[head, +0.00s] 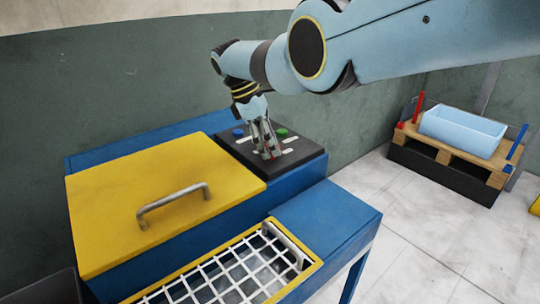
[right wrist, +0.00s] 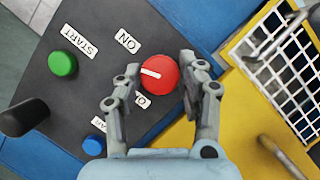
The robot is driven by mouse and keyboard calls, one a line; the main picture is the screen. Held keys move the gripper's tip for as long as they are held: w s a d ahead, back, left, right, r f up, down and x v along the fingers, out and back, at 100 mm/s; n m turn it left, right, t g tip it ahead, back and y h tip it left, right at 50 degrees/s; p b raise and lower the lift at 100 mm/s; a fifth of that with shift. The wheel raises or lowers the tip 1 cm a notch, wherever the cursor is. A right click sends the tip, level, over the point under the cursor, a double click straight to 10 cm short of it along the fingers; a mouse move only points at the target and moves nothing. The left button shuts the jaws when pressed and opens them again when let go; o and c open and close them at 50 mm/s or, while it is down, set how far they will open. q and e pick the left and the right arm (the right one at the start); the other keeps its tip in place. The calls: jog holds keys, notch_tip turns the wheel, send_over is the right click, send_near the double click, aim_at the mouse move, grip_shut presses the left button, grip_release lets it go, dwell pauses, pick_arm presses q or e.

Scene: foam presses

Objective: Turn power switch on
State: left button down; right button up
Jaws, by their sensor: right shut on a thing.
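The power switch is a round red knob (right wrist: 158,74) with a white pointer line, on a black control panel (head: 306,154). In the right wrist view the line points left, between the ON label (right wrist: 128,41) above and a partly covered label (right wrist: 141,99) below. My right gripper (head: 268,154) reaches down onto the panel; in the right wrist view its two fingers (right wrist: 158,82) stand on either side of the knob, shut on it. In the head view the fingers mostly hide the knob. My left gripper is in neither view.
A green START button (right wrist: 62,63), a blue button (right wrist: 93,145) and a dark cylinder (right wrist: 24,117) are near the knob. Beside the panel are a yellow lid (head: 120,190) with a handle and a white wire grid (head: 235,275). A light blue bin (head: 462,130) stands on a pallet at right.

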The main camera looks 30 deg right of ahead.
jog(key=m+b, duration=0.1)
jog(key=m+y+b, duration=0.1)
jog(key=m+b, duration=0.1)
jog(key=shift+w+f+g, duration=0.1)
jog(key=shift+f+g, duration=0.1)
jog(key=shift+g, duration=0.1)
jog(key=shift+r+m+b, duration=0.15)
jog(key=shift+m+b, duration=0.65)
jog(key=shift+b, duration=0.3)
jog(key=o, duration=1.1)
jog(key=shift+g, duration=0.3)
jog(key=shift+o, duration=0.2)
